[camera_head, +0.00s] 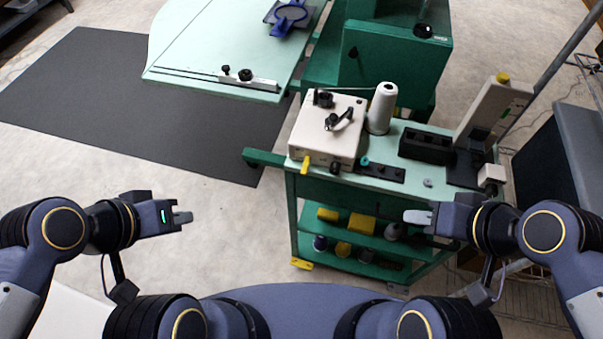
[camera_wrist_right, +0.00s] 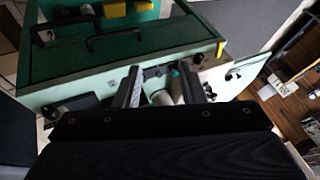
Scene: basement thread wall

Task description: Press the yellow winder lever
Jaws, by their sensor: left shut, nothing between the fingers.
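A small yellow lever (camera_head: 305,164) sticks out at the front left edge of a cream winder box (camera_head: 322,140) on the green cart. The box has a black crank arm on top, and a white thread cone (camera_head: 382,108) stands beside it. My left gripper (camera_head: 183,217) is shut and empty over the floor, left of the cart and apart from the lever. My right gripper (camera_head: 418,216) is in front of the cart's right part, right of and apart from the lever. In the right wrist view its two fingers (camera_wrist_right: 162,88) stand apart with nothing held between them.
The green cart (camera_head: 275,159) has a lower shelf with yellow boxes and spools. A tall cream unit with a yellow cap (camera_head: 502,77) stands at its right end. A pale green table (camera_head: 200,50) is behind left. The floor around my left gripper is clear.

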